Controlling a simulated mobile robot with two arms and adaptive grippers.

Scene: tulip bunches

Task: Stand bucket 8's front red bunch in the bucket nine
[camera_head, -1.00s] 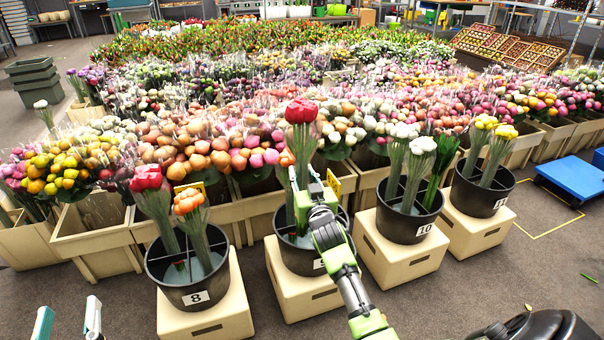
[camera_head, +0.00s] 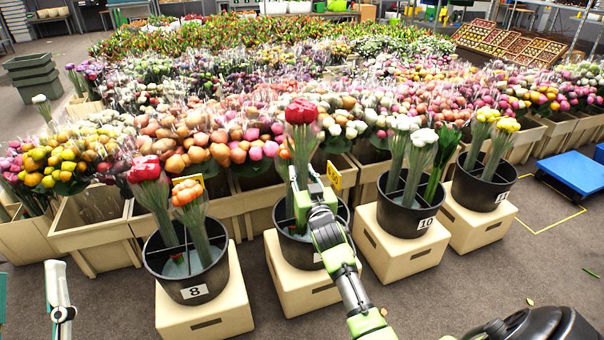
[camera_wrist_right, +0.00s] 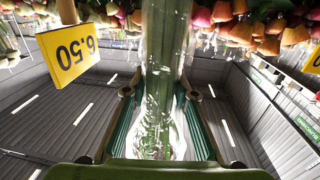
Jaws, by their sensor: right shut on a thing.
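The red bunch (camera_head: 301,112) stands upright at bucket nine (camera_head: 283,248), its red head above my right gripper (camera_head: 302,180). That gripper is shut on its stems; the wrapped stems (camera_wrist_right: 163,80) show between the finger pads in the right wrist view. The stems' lower end is largely hidden by my right arm, so I cannot tell if it touches the bucket floor. Bucket 8 (camera_head: 157,268) holds another red bunch (camera_head: 146,170) at the left and an orange bunch (camera_head: 188,193) at the right. My left gripper (camera_head: 30,275) shows partly at the lower left, fingers apart and empty.
Bucket 10 (camera_head: 408,222) with white bunches and bucket 11 (camera_head: 480,194) with yellow ones stand to the right on cream blocks. A yellow price tag (camera_head: 334,175) is close beside my right gripper. Crates of flowers fill the back. The front floor has free room.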

